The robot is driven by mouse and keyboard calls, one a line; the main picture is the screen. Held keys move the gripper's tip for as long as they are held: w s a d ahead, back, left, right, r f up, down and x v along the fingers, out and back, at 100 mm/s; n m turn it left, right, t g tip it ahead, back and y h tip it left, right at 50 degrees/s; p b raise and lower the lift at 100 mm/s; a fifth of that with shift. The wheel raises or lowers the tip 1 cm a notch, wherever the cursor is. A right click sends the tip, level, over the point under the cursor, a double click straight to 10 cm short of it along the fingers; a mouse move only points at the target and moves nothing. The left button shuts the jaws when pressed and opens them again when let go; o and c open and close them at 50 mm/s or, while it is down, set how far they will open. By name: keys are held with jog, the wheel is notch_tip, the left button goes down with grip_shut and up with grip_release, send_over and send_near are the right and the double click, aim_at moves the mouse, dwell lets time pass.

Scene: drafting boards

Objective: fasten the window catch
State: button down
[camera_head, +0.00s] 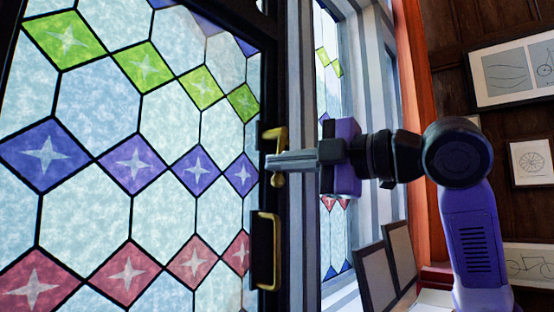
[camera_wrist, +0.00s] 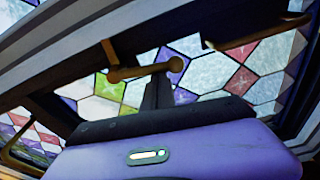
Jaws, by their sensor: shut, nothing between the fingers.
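The stained-glass window (camera_head: 80,107) fills the left of the head view in a black frame. A brass catch (camera_head: 275,134) sits on the frame's right edge, with its rounded lower end showing just under my fingers. My gripper (camera_head: 270,160) is shut and empty, reaching left across the catch and hiding its middle. In the wrist view the catch (camera_wrist: 140,71) is a brass bar with rounded ends, across the tips of my gripper (camera_wrist: 157,82). I cannot tell whether the fingers touch it. A brass pull handle (camera_head: 265,250) is below the catch in the head view.
A pale striped window surround (camera_head: 300,230) stands right behind the gripper. Dark framed panels (camera_head: 376,274) lean below my arm at the sill. Framed drawings (camera_head: 515,72) hang on the wood wall at right. Another brass piece (camera_wrist: 245,37) shows at upper right in the wrist view.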

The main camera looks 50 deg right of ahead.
jog(key=shift+d+f+n, duration=0.2)
jog(key=shift+d+n, duration=0.2)
jog(key=shift+d, duration=0.25)
jog(key=shift+w+a, duration=0.1)
jog(key=shift+a, duration=0.05)
